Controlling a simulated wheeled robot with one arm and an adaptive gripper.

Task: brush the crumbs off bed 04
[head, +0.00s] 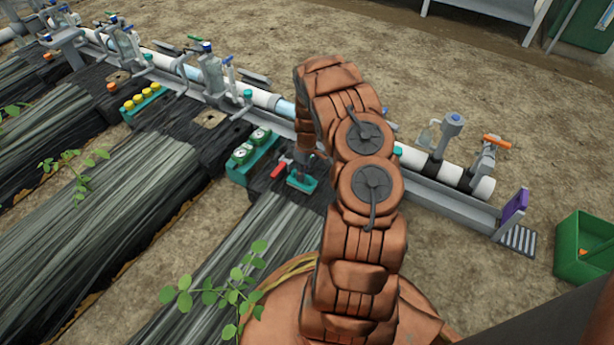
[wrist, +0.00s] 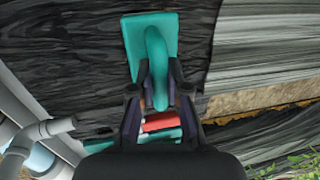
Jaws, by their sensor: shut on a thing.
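My gripper (head: 304,168) is shut on a teal brush. In the wrist view my gripper (wrist: 157,76) has its fingers on either side of the brush's arched handle. The brush (wrist: 130,45) has a flat teal block, which lies over dark bed cover. In the head view the brush (head: 302,184) is low over the dark end of the nearest bed (head: 225,245); whether it touches the cover I cannot tell. No crumbs can be made out in either view, and no bed number is readable.
A red-handled thing (head: 281,168) is close left of the brush, with a teal gauge holder (head: 241,157) beyond it. A white pipe (head: 410,157) with valves runs behind. A yellow-capped teal rack (head: 143,102) is farther left. A green bin (head: 583,243) stands right. Leafy plants (head: 228,293) grow in front.

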